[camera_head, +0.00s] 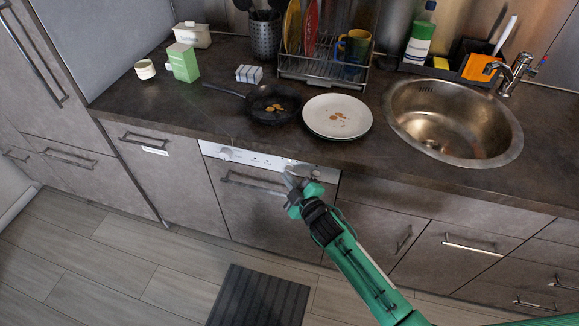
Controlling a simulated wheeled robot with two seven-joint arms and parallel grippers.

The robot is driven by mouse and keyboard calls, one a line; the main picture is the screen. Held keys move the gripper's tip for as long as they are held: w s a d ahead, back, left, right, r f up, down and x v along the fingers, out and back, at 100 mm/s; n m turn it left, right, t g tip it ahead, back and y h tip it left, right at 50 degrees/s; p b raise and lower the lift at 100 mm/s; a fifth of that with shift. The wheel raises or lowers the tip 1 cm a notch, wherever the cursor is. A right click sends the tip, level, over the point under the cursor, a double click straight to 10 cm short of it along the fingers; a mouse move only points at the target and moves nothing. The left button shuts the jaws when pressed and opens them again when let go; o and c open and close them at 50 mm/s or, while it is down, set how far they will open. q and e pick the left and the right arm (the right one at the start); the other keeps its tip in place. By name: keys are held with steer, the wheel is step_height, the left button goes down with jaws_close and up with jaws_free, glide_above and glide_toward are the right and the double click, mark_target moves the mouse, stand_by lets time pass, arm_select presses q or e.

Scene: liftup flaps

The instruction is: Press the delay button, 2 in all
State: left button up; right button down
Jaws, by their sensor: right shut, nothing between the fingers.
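The dishwasher's pale control panel (246,156) runs under the counter edge, with a knob and several small dark buttons. Which one is the delay button is too small to tell. My right gripper (289,178) is shut and empty. Its tip is at the right part of the panel, in front of it in the picture, and hides a little of it. Whether it touches the panel cannot be told. The dishwasher door with its handle (250,181) is below and closed. My left gripper is not in view.
On the counter (215,112) stand a dark pan (262,116), a white plate (325,127), a dish rack (318,72) and a green carton (183,63). A round sink (445,130) is at the right. A dark mat (258,298) lies on the floor.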

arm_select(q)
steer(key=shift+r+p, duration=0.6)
arm_select(e)
steer(key=s, duration=0.1)
steer(key=s+a, duration=0.1)
steer(key=s, duration=0.2)
steer(key=shift+s+a, duration=0.3)
steer(key=shift+s, duration=0.05)
